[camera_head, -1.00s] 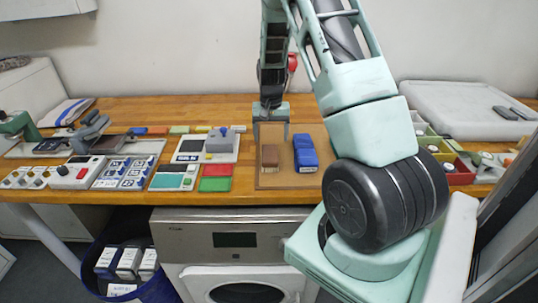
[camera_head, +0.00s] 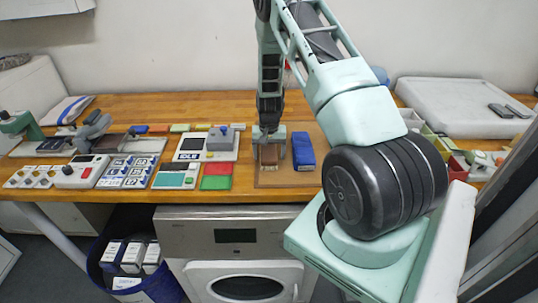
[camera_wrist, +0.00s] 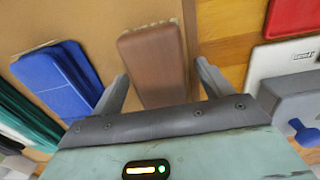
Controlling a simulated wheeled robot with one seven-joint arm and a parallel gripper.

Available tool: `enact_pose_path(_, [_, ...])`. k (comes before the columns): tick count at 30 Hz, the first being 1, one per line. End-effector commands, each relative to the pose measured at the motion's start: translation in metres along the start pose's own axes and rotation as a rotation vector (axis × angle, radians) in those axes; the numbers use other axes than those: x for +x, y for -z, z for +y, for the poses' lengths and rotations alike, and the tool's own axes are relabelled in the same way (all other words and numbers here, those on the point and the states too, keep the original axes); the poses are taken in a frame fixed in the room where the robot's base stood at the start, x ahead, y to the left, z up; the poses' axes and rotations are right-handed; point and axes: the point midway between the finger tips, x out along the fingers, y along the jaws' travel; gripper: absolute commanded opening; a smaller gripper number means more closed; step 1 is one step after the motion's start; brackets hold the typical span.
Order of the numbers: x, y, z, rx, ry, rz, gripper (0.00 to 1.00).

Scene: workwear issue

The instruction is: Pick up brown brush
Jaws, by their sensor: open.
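The brown brush (camera_wrist: 155,65) lies on a tan board (camera_wrist: 95,30) in the wrist view, its brown back facing up. My gripper (camera_wrist: 162,82) is open, with one finger on each side of the brush's near part; I cannot tell whether they touch it. In the head view my gripper (camera_head: 269,155) is over the board (camera_head: 300,178), and the brown brush (camera_head: 268,153) is mostly hidden behind it. A blue brush (camera_head: 303,150) lies just to the right of it, and it also shows at the left in the wrist view (camera_wrist: 55,80).
Red and green pads (camera_head: 216,176) and a grey device with a blue knob (camera_head: 220,138) lie left of the board. Several devices and cards fill the table's left part. Coloured bins (camera_head: 458,166) and a white case (camera_head: 455,105) stand at the right.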

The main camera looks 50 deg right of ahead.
Motion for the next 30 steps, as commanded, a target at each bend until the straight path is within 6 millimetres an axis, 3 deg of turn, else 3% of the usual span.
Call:
enact_pose_path(3, [0.000, 0.000, 0.000, 0.000, 0.000, 0.000, 0.75])
enact_pose_path(8, [0.000, 0.000, 0.000, 0.000, 0.000, 0.000, 0.31])
enact_pose_path(11, [0.000, 0.000, 0.000, 0.000, 0.000, 0.000, 0.25])
enact_pose_path(22, [-0.007, 0.001, -0.001, -0.001, 0.000, 0.003, 0.25])
enact_pose_path(30, [-0.041, 0.002, -0.001, -0.002, 0.001, 0.006, 0.25])
